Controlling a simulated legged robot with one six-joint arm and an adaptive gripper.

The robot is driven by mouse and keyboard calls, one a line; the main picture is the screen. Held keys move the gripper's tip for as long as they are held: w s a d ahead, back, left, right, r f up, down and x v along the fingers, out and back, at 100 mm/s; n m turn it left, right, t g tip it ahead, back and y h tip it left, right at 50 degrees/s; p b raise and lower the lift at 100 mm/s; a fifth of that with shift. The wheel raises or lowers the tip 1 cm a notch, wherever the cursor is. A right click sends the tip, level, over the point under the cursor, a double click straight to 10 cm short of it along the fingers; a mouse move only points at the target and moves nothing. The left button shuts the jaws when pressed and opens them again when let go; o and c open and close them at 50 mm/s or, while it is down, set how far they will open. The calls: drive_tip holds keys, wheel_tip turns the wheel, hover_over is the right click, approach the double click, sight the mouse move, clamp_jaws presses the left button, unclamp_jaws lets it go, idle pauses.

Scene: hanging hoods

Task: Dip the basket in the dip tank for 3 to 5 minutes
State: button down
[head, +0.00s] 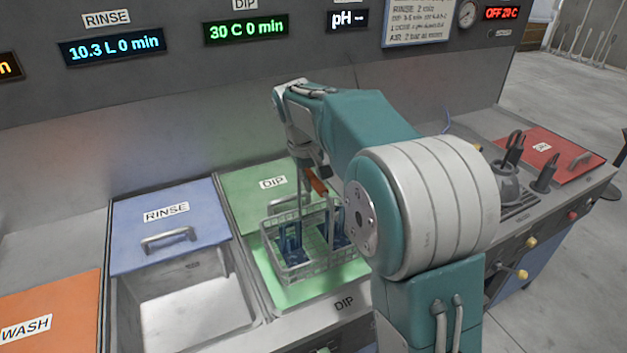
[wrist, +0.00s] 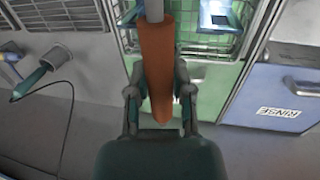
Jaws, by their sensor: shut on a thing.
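The wire basket (head: 276,260) holds blue parts and is at the opening of the dip tank (head: 305,298), which glows green. I cannot tell how deep its bottom sits. It also shows in part at the top of the wrist view (wrist: 225,45). My gripper (wrist: 157,85) is shut on the basket's orange handle (wrist: 155,60); the handle also shows in the head view (head: 318,187), where my arm hides most of the gripper. The green DIP lid (head: 240,188) is pushed back behind the opening. The dip display (head: 246,31) reads 30 C 0 min.
Left of the dip tank is the open rinse tank (head: 195,295), with its blue lid (head: 160,215) pushed back. An orange WASH lid (head: 45,310) is at the far left. A red lid (head: 545,150) and black-handled tools (head: 510,150) are at the right. A wall panel rises behind.

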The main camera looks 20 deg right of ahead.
sight(313, 243)
drive_tip(key=shift+a+f, duration=0.15)
drive_tip(key=shift+f, duration=10.4)
